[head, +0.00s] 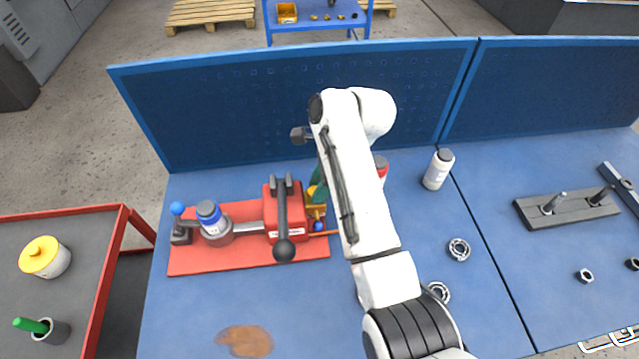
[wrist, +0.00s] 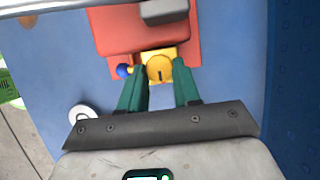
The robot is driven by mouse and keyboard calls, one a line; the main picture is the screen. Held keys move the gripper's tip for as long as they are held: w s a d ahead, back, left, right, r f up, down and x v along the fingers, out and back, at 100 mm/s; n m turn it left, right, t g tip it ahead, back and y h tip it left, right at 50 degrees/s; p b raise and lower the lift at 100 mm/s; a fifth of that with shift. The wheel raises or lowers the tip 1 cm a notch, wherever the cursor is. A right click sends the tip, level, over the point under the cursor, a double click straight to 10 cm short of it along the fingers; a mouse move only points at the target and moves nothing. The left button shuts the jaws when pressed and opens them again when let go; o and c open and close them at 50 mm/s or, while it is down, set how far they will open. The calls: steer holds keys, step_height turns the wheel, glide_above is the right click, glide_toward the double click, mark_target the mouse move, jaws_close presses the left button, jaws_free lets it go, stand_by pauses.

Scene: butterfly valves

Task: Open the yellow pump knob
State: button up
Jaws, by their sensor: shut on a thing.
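The yellow pump knob (wrist: 160,68) is between my gripper's green fingertips (wrist: 159,76) in the wrist view, at the edge of the red pump body (wrist: 140,38). My gripper is shut on the knob, one finger on each side. In the head view my arm partly covers this spot. A bit of the yellow part (head: 316,194) and a green finger show at the right end of the red pump (head: 283,213). The pump, with a black ball-ended lever (head: 284,249), sits on a red board (head: 205,262).
A blue-capped cylinder (head: 211,220) joins the pump's left side. A small blue ball (wrist: 124,71) is beside the knob. A blue back panel (head: 240,110) rises behind. The bench front left is clear apart from a brown stain.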

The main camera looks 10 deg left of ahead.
steer(key=shift+w+a+n+g+h, duration=0.15)
steer(key=shift+n+g, duration=0.1)
steer(key=shift+n, duration=0.5)
steer(key=shift+w+d+n+g+h, duration=0.1)
steer(key=shift+n+g, duration=0.2)
steer(key=shift+n, duration=0.5)
steer(key=shift+w+a+n+g+h, duration=0.15)
steer(key=shift+n+g, duration=0.1)
steer(key=shift+n, duration=0.5)
steer(key=shift+s, duration=0.1)
steer(key=o, duration=1)
steer(key=shift+d, duration=0.1)
steer(key=shift+o, duration=0.2)
steer(key=shift+s, duration=0.1)
